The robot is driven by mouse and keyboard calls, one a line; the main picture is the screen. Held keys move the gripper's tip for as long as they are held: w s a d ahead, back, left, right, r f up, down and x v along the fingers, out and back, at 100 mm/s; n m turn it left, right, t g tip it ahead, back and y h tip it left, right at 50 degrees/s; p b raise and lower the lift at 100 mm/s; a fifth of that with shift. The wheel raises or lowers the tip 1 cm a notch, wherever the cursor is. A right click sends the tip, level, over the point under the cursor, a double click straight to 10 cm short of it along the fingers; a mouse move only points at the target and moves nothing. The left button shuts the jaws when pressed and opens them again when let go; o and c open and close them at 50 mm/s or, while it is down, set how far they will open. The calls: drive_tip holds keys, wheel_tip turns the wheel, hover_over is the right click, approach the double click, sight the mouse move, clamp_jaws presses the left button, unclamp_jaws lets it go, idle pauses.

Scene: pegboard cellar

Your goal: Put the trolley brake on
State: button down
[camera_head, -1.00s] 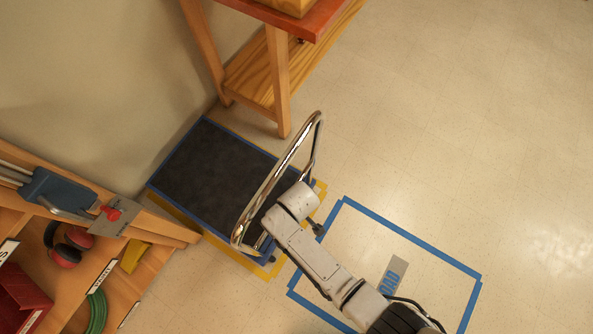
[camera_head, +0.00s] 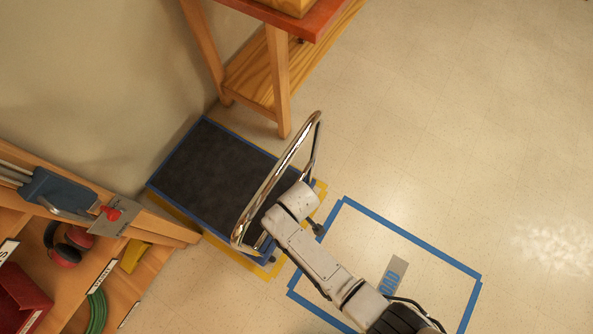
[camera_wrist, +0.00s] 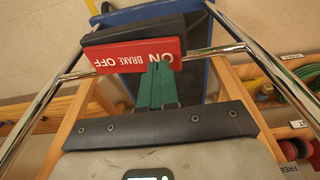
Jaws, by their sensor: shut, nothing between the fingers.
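The trolley (camera_head: 215,175) has a dark deck with blue edges and a chrome push handle (camera_head: 272,187). In the wrist view, the handle's bars (camera_wrist: 45,98) run down both sides. A red brake pedal (camera_wrist: 118,57) with a black part (camera_wrist: 135,30) behind it carries the words ON, BRAKE and OFF in white. My gripper (camera_wrist: 158,70) has green fingers that are shut and empty. Their tips overlap the pedal's lower edge by the word ON; I cannot tell whether they touch it.
A wooden workbench (camera_head: 282,80) stands behind the trolley. A shelf (camera_head: 165,233) with red ear defenders (camera_head: 68,246) and a green hose (camera_head: 96,312) is at the left. Blue tape (camera_head: 412,235) marks a floor square at the right. The floor beyond is clear.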

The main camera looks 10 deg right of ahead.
drive_tip(key=shift+f+b, duration=0.95)
drive_tip(key=shift+f, duration=0.15)
idle(0.6)
wheel_tip(320, 180, up, 7)
drive_tip(key=p, duration=0.7)
drive_tip(key=shift+r, duration=0.1)
idle(0.6)
drive_tip(key=s+d+r+m+h, duration=0.1)
drive_tip(key=s+d+r+m, duration=0.25)
drive_tip(key=d+r, duration=0.55)
drive_tip(key=s+d+r+m, duration=0.2)
drive_tip(key=d+r+m, duration=0.25)
drive_tip(key=d, duration=0.85)
drive_tip(key=s+d+r+m, duration=0.3)
drive_tip(key=s+d+r, duration=0.2)
drive_tip(key=s+r, duration=0.3)
drive_tip(key=shift+r+h, duration=0.3)
drive_tip(key=shift+r, duration=0.25)
drive_tip(key=shift+s, duration=0.1)
